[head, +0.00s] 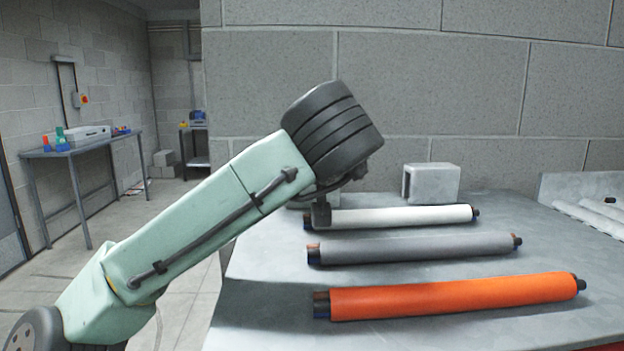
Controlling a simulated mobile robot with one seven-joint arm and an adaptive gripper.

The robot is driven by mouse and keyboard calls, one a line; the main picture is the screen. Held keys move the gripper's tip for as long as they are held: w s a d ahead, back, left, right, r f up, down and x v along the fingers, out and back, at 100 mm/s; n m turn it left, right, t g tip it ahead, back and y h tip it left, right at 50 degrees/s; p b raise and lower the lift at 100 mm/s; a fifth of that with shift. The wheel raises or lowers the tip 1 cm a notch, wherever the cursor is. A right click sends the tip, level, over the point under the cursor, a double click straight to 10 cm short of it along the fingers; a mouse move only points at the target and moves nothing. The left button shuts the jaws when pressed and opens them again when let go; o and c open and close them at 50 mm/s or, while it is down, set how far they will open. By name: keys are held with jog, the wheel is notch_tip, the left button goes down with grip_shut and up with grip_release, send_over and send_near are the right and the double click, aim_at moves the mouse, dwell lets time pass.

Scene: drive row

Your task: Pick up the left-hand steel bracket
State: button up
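Two pale grey steel brackets stand at the back of the grey table against the block wall. The left-hand bracket (298,204) is almost wholly hidden behind my arm; only a small low part shows. The right-hand bracket (436,184) is in clear view, blocky, with a slot at its left side. My gripper (321,214) shows only as a small dark part below the dark wrist, in front of the left-hand bracket's area and near the white roller's left end. Its fingers are mostly hidden, so I cannot tell whether it is open or touching anything.
A white roller (400,217), a grey roller (420,248) and an orange roller (455,296) lie across the table (255,285) in front of the brackets. A pale tray (560,190) holds white rollers at right. The table's left strip is clear.

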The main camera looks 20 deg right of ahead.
jog(key=shift+c, duration=0.3)
jog(key=c, duration=1.3)
jog(key=shift+r, duration=0.15)
